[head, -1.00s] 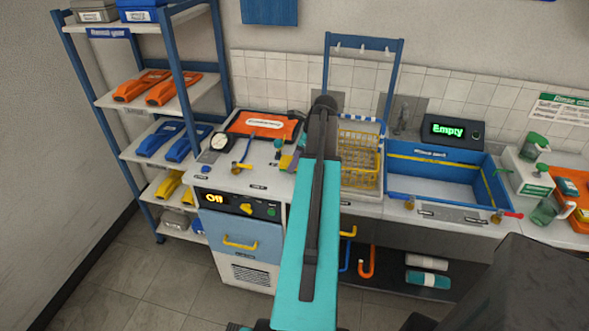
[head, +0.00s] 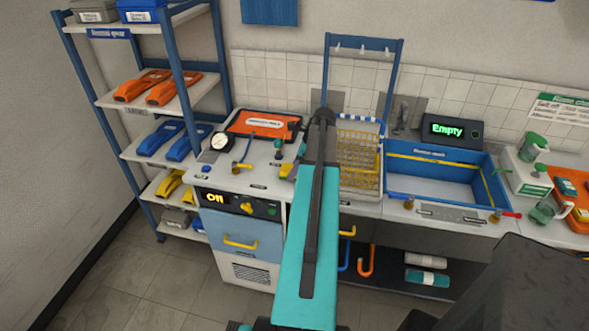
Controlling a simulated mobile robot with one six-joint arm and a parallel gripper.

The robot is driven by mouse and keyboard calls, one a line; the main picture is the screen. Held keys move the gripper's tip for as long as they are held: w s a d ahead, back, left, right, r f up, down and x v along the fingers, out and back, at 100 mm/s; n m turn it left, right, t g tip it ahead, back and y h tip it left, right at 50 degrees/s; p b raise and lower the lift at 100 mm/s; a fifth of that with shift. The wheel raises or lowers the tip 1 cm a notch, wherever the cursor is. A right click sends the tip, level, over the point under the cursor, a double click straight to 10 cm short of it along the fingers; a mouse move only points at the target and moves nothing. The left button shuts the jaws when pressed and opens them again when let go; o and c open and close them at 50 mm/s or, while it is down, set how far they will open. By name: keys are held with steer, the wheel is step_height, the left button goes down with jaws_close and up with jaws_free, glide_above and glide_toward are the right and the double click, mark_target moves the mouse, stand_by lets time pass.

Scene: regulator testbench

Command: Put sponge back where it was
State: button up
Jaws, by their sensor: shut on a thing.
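My arm (head: 316,200) rises through the middle of the head view and bends over at its top, above the counter. My gripper is hidden behind it, so its jaws and anything in them do not show. A small yellow block-like thing (head: 287,171) shows at the arm's left edge over the counter, partly covered. It may be the sponge, but I cannot tell, nor whether it is held or resting. No other sponge is clear to see.
A yellow wire basket (head: 360,160) stands right of my arm, beside a blue sink (head: 440,165) with an "Empty" display (head: 452,131). A blue-framed shelf (head: 189,75) stands far left.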

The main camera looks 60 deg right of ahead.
steer(key=o, duration=1)
steer(key=shift+r, duration=0.1)
steer(key=b+v, duration=0.2)
steer(key=v, duration=1)
steer(key=shift+b, duration=0.3)
steer(key=shift+w+r, duration=0.1)
steer(key=shift+r, duration=0.05)
